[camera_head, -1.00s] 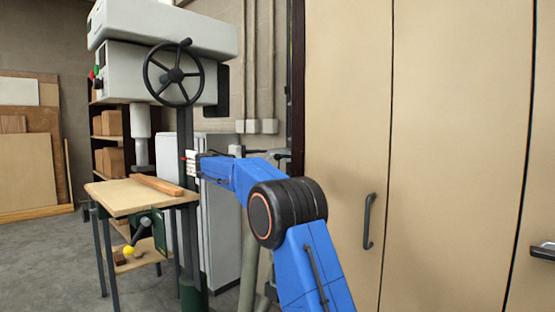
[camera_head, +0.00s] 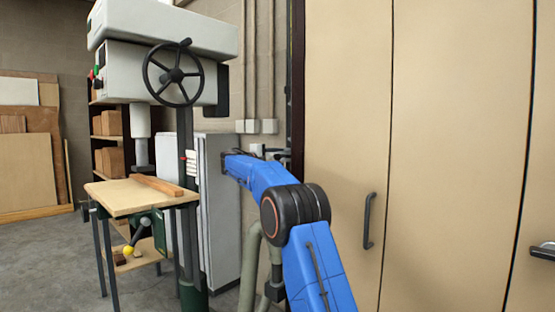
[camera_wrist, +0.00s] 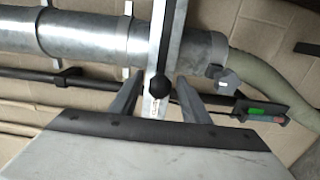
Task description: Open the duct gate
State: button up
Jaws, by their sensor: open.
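The metal duct (camera_wrist: 85,36) runs across the top of the wrist view. The duct gate (camera_wrist: 170,52) is a flat metal slide standing across the duct, with a black ball knob (camera_wrist: 162,88) at its near end. My gripper (camera_wrist: 158,82) is open, with one grey finger on each side of the knob and slide. I see a gap between each finger and the knob; whether their depths match is hard to tell. In the head view, my blue arm reaches toward the wall behind the drill press, and the gate is not clearly visible there.
A greenish hose (camera_wrist: 265,75) joins the duct at the right. A dark pipe (camera_wrist: 40,76) runs below the duct. A dark box with green and red parts (camera_wrist: 262,112) lies right of my gripper. The drill press (camera_head: 165,35) stands left of my arm, tall beige cabinets (camera_head: 455,120) right.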

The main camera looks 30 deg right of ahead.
grip_shut()
jog(key=s+d, duration=0.4)
jog(key=s, duration=0.7)
grip_release()
jog(key=shift+w, duration=0.1)
jog(key=shift+a, duration=0.1)
jog(key=v, duration=1.7)
jog(key=shift+a, duration=0.15)
